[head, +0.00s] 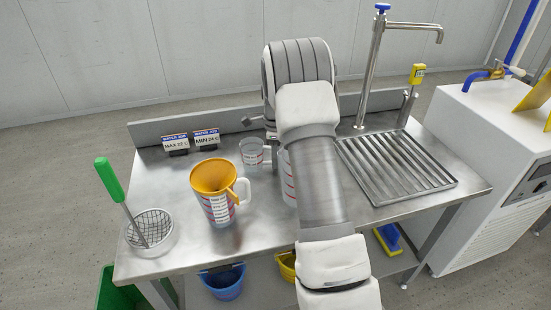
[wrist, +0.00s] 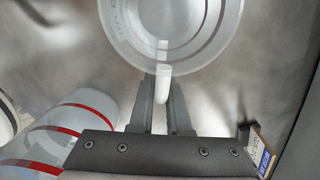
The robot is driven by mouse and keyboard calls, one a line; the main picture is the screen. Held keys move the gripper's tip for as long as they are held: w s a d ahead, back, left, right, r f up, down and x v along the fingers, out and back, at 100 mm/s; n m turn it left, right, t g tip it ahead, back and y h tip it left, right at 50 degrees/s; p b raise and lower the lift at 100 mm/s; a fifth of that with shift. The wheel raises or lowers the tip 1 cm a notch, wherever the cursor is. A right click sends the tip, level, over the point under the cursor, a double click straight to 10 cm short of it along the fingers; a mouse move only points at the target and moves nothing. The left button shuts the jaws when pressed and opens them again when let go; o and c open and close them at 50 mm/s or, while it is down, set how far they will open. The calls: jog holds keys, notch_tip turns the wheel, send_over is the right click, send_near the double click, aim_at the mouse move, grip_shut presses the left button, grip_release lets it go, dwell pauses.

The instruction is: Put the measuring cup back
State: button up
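A small clear measuring cup (head: 252,152) with red markings is at the back middle of the steel table. In the wrist view I look down into the cup (wrist: 172,25), and its pale handle lies between my fingertips. My gripper (wrist: 163,90) is shut on this handle, with a finger on either side. In the head view the arm hides most of the gripper. Whether the cup's base touches the table I cannot tell. A larger clear vessel with red bands (wrist: 65,130) is beside the gripper; it shows partly behind the arm in the head view (head: 287,178).
A jug (head: 219,208) with an orange funnel (head: 213,176) stands front left. A drain grate (head: 397,165) and tap are right.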

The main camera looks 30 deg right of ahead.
jog(key=o, duration=0.4)
jog(key=shift+c, duration=0.2)
jog(key=shift+r, duration=0.1)
